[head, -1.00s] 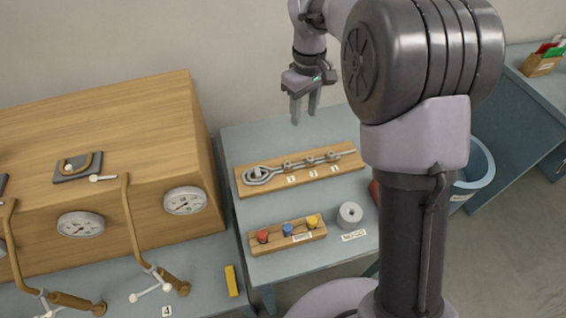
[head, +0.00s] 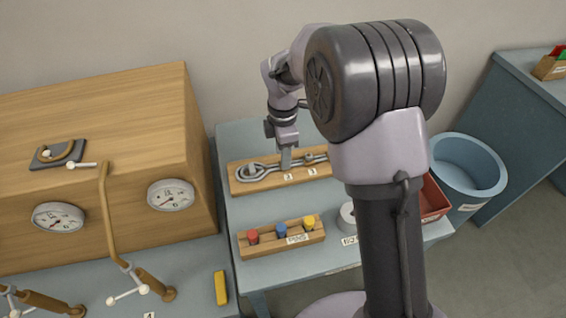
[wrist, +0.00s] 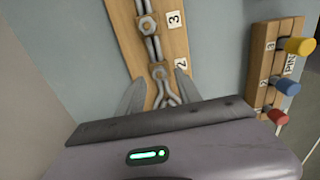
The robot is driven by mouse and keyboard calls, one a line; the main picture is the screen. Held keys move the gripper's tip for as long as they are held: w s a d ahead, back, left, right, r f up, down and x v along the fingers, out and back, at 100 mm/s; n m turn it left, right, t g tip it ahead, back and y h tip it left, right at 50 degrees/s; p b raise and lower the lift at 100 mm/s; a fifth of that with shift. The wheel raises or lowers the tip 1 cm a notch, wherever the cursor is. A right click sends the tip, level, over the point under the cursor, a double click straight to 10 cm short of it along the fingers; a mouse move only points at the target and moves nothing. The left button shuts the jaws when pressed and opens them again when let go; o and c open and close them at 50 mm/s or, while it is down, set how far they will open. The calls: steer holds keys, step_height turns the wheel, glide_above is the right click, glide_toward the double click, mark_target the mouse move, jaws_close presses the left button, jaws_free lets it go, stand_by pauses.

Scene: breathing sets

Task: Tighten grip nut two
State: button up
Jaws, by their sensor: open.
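A wooden board (head: 240,189) carries a grey cable with a loop at its left end and grip nuts along it. In the wrist view, grip nut two (wrist: 160,72) sits beside the label 2 (wrist: 181,64). Another nut (wrist: 146,26) sits farther up, beside the label 3. My gripper (wrist: 158,92) is open, its two fingers on either side of the cable around grip nut two. In the head view my gripper (head: 285,160) points down at the board. Whether the fingers touch the nut cannot be told, and the cable's near part is hidden by my gripper body.
A wooden pin rack (head: 281,240) with red, blue and yellow pins stands in front of the board. A large wooden box with gauges (head: 170,195) and bent levers is at left. A blue bin (head: 467,170) and a red tray (head: 433,200) are at right.

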steer(key=shift+f, duration=0.7)
jaws_close()
steer(key=shift+r, duration=0.1)
